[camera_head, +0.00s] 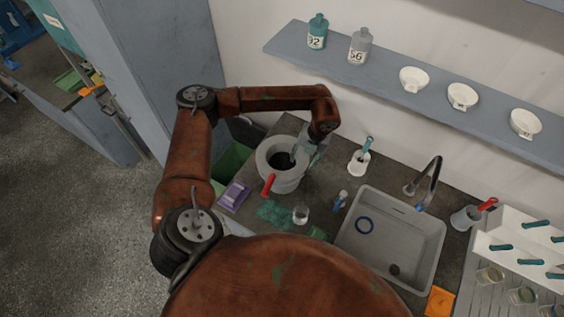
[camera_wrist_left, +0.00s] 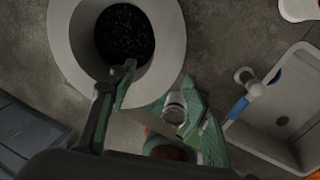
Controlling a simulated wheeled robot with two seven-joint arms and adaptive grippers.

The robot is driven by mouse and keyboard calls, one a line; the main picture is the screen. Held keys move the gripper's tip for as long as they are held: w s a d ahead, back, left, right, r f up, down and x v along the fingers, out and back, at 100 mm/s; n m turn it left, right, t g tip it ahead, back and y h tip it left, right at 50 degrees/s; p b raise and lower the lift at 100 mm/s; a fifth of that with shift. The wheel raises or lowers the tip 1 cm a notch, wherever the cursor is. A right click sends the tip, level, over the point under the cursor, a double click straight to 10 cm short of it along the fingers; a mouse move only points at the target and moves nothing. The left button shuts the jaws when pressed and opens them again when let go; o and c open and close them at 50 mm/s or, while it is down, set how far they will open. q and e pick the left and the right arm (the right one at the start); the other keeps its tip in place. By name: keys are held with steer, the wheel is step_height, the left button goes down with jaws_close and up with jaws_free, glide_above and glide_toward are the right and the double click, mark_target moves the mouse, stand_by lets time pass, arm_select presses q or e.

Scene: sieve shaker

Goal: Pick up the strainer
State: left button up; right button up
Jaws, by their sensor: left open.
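A round grey vessel (camera_head: 270,150) with a thick pale rim and a dark hollow stands on the counter; it looks like the strainer, though I cannot be certain. In the left wrist view the same vessel (camera_wrist_left: 68,50) shows dark speckled contents. My left gripper (camera_head: 307,152) is open at its right rim, and also shows in the left wrist view (camera_wrist_left: 160,105). One finger overlaps the vessel's rim and the other is outside it; I cannot tell whether they touch it. A red handle (camera_head: 268,185) shows at the vessel's near side. My right gripper is not in view.
A small glass (camera_head: 300,215) stands near the vessel, and a purple box (camera_head: 234,196) lies to its left. A white holder (camera_head: 358,162) is behind. The sink (camera_head: 428,245) with its tap is to the right. A shelf (camera_head: 390,92) runs above.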

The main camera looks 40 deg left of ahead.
mark_target(299, 166)
arm_select(q)
steer(key=f, duration=0.1)
steer(key=f+p, duration=0.1)
steer(key=f, duration=0.1)
steer(key=a+f, duration=0.1)
steer(key=f, duration=0.1)
steer(key=shift+s+a, duration=0.1)
steer(key=shift+s, duration=0.25)
steer(key=shift+c, duration=0.3)
jaws_close()
